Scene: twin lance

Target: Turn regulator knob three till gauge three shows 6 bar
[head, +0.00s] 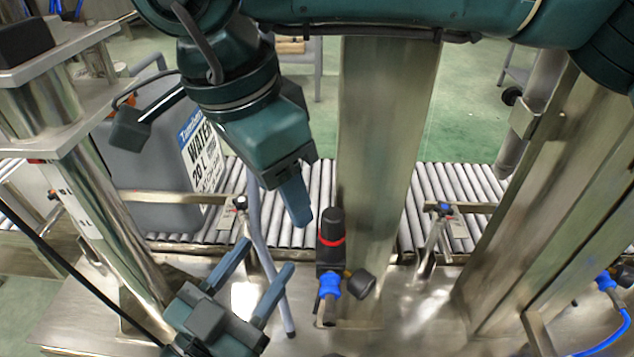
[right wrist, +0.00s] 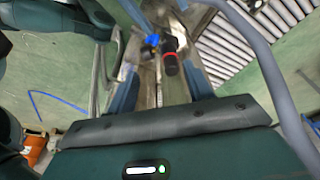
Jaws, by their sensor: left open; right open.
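A regulator with a black knob (head: 332,226) and a red ring stands upright on the steel bench in the head view. A blue fitting (head: 329,284) is below it, and a dark round gauge (head: 362,284) is at its lower right; its face and reading cannot be made out. I see no number on it. My right gripper (head: 298,200) is open, above and left of the knob, apart from it. In the right wrist view the knob (right wrist: 171,62) shows beyond and between the open fingers (right wrist: 160,88). My left gripper (head: 268,257) is open and empty, lower left of the regulator.
A steel post (head: 380,130) rises right behind the regulator. A grey water canister (head: 150,150) stands on the roller conveyor (head: 470,190) at the left. A blue hose (head: 620,325) lies at the right.

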